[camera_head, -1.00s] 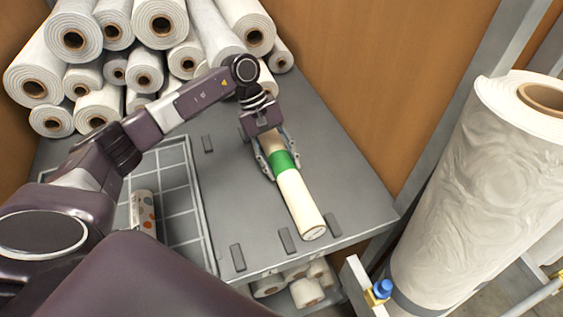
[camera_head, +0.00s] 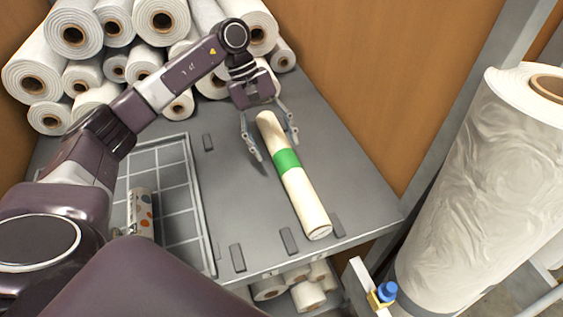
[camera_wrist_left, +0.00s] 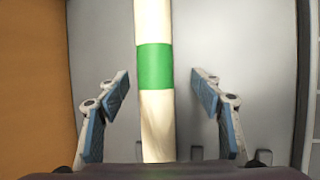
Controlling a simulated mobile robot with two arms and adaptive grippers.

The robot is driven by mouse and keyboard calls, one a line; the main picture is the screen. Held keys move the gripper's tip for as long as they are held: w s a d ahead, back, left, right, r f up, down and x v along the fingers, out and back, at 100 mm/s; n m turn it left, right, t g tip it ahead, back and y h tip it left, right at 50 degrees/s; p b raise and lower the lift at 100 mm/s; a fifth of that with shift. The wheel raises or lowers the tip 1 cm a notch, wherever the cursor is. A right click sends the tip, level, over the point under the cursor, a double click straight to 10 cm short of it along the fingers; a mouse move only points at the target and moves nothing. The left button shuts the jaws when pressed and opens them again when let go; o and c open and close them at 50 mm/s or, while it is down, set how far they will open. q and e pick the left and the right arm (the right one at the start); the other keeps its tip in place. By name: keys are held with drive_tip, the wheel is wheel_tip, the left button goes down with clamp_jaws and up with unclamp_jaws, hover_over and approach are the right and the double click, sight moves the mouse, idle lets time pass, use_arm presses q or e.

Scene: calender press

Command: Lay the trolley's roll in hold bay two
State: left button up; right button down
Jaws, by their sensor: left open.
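A cream roll with a green band (camera_head: 298,188) lies on the grey bench top between small dark blocks, its near end by the bench's front edge. My left gripper (camera_head: 273,156) is open just above the roll's far end, a finger on each side, apart from it. In the left wrist view the roll (camera_wrist_left: 155,115) runs between the open fingers of my left gripper (camera_wrist_left: 160,100), with a gap on both sides. I cannot tell from these views which bay number the roll lies in.
Small dark blocks (camera_head: 237,257) stand along the bench top (camera_head: 345,185). A white grid tray (camera_head: 175,185) at left holds a dotted roll (camera_head: 141,212). White rolls (camera_head: 160,30) are stacked behind. A large wrapped roll (camera_head: 485,185) stands at right.

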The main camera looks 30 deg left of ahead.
use_arm(q)
drive_tip(key=b+v, duration=0.1)
drive_tip(key=v, duration=0.5)
idle(0.5)
